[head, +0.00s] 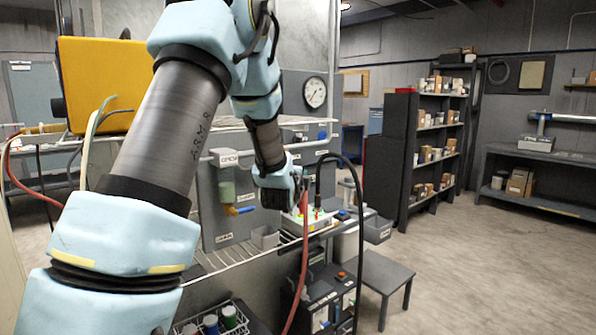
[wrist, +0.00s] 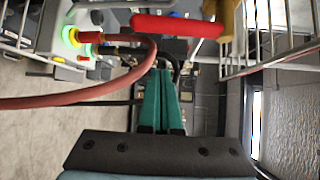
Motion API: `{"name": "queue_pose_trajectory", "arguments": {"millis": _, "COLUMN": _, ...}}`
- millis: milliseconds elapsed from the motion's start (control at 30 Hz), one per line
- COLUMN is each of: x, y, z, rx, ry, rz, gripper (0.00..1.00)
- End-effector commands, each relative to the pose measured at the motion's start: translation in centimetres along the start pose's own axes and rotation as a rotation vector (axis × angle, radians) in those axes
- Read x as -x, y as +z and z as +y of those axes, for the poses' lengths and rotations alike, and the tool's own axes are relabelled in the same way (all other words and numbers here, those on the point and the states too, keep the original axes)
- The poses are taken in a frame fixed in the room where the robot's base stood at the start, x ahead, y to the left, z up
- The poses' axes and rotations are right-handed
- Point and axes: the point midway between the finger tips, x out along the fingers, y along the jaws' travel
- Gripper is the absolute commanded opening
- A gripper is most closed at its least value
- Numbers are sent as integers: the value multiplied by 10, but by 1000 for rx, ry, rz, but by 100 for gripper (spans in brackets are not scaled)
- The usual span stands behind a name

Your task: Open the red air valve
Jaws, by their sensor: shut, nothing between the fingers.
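The red valve handle (wrist: 178,25) is a red bar lying across the top of the wrist view, with its right end at a brass-coloured body (wrist: 226,18). My gripper (wrist: 161,72) has its teal fingers shut together, with nothing between them. Its fingertips appear below the red handle in that view, with a visible gap. I cannot tell their distance in depth. In the head view my gripper (head: 279,196) is beside the grey panel, above the wire shelf. I cannot make out the red handle there; the arm may hide it.
A red hose (wrist: 110,97) curves across the wrist view close to my fingers; a red hose (head: 303,260) also hangs in the head view. A control box with lit buttons (wrist: 70,37) is at upper left. A wire shelf (head: 230,262) and a black hose (head: 360,230) are near.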

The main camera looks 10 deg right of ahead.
Motion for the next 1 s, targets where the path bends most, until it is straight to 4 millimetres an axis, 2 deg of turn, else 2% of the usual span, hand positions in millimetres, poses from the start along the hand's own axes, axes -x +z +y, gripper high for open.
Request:
{"name": "queue_pose_trajectory", "arguments": {"millis": 33, "x": -7, "y": 3, "z": -3, "rx": 0, "ry": 2, "rz": -2, "gripper": 0}}
{"name": "queue_pose_trajectory", "arguments": {"millis": 100, "x": 1, "y": 18, "z": -4, "rx": 1, "ry": 3, "rz": -6, "gripper": 0}}
{"name": "queue_pose_trajectory", "arguments": {"millis": 300, "x": 8, "y": 35, "z": -2, "rx": 0, "ry": 1, "rz": -2, "gripper": 0}}
{"name": "queue_pose_trajectory", "arguments": {"millis": 767, "x": 9, "y": 38, "z": 0, "rx": 1, "ry": 0, "rz": 0, "gripper": 0}}
{"name": "queue_pose_trajectory", "arguments": {"millis": 1000, "x": 2, "y": 42, "z": 1, "rx": 1, "ry": -1, "rz": 0, "gripper": 0}}
